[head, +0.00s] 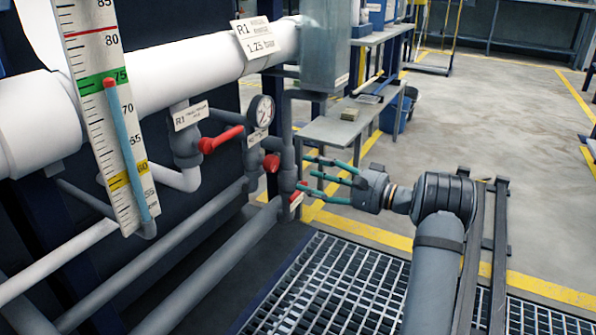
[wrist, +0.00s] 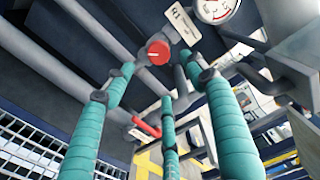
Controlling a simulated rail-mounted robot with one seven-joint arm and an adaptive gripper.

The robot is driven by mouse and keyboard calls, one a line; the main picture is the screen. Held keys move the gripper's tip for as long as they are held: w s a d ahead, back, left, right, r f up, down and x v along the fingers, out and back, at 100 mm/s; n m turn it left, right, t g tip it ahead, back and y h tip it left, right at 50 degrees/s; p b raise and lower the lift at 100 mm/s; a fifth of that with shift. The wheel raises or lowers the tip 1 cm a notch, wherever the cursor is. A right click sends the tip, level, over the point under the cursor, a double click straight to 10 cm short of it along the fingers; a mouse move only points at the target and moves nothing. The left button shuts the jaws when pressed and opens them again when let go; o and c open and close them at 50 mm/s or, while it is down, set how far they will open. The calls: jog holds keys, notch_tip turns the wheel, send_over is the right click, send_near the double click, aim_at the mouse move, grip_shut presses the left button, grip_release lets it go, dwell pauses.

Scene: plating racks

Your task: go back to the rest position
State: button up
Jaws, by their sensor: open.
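My gripper (head: 308,172) is open, with teal segmented fingers pointing left at the pipework. Its fingertips are close to a vertical grey pipe with a red valve knob (head: 271,162) and a lower red lever (head: 298,195). In the wrist view my gripper (wrist: 160,76) has its fingers spread and nothing between them is held. The red knob (wrist: 158,52) shows beyond the gap between the fingertips, and the red lever (wrist: 146,127) shows lower, beside the middle finger. I cannot tell whether any fingertip touches the pipe or lever.
A pressure gauge (head: 262,110) and another red valve handle (head: 220,140) are on the pipework at left. A scale board (head: 105,110) stands in front of the white pipe (head: 160,78). A grey bench (head: 335,128) is behind my gripper. Open floor (head: 475,130) lies to the right.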

aim_at(275, 165)
jog(key=shift+s+d, duration=0.2)
jog(key=shift+d, duration=0.2)
jog(key=shift+a, duration=0.1)
jog(key=x, duration=1.1)
jog(key=shift+w+a, duration=0.1)
jog(key=shift+a, duration=0.25)
jog(key=shift+w+a, duration=0.1)
jog(key=shift+w, duration=0.05)
jog(key=shift+p, duration=0.35)
jog(key=shift+f+b, duration=0.15)
jog(key=shift+b, duration=0.25)
